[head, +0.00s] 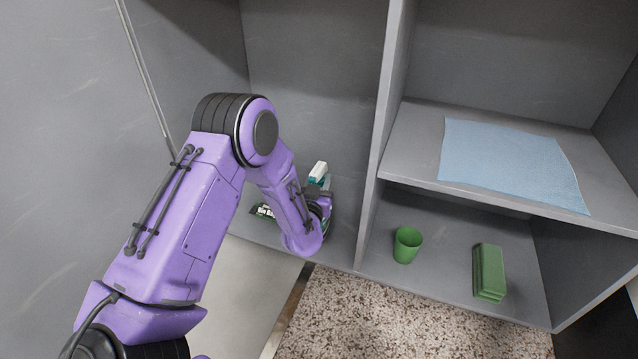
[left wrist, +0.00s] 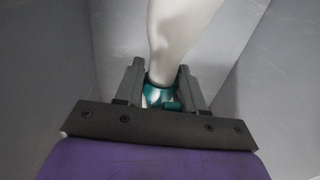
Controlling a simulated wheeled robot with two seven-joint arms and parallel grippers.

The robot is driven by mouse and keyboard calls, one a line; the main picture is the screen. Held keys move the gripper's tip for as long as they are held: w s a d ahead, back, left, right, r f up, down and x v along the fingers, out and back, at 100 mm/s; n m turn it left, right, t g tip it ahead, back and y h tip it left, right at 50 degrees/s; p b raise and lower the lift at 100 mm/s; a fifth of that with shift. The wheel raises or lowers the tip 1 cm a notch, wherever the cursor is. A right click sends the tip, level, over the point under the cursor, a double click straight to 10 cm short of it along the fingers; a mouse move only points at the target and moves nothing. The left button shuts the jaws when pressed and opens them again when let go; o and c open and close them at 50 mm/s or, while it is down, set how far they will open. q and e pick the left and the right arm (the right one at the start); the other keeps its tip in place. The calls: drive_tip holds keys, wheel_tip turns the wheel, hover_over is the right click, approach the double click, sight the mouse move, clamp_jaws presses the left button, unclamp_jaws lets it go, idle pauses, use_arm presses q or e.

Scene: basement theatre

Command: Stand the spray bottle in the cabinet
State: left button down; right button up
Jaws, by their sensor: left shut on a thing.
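The spray bottle (head: 318,172) shows its white and teal top in the head view, inside the left compartment of the grey cabinet (head: 371,130). My left gripper (head: 318,197) is shut on it, low in that compartment. In the left wrist view the bottle's white body (left wrist: 178,35) and teal neck (left wrist: 160,78) sit between the two dark fingers of my left gripper (left wrist: 161,90). My forearm and wrist hide most of the bottle in the head view, so I cannot tell whether its base touches the cabinet floor. My right gripper is out of view.
A dark green and white object (head: 263,211) lies on the left compartment's floor beside my wrist. The right side has a green cup (head: 407,245) and a green block (head: 488,272) below, and a blue cloth (head: 510,163) on the shelf. A vertical divider separates the sides.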

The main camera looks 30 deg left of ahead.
use_arm(q)
drive_tip(key=c, duration=0.7)
unclamp_jaws()
drive_tip(key=shift+s+d+r+p, duration=0.15)
drive_tip(key=shift+s+d+p, duration=0.05)
drive_tip(key=shift+s+p, duration=0.15)
drive_tip(key=p+v, duration=0.1)
drive_tip(key=v, duration=1)
drive_tip(key=shift+s+p, duration=0.15)
drive_tip(key=shift+p, duration=0.25)
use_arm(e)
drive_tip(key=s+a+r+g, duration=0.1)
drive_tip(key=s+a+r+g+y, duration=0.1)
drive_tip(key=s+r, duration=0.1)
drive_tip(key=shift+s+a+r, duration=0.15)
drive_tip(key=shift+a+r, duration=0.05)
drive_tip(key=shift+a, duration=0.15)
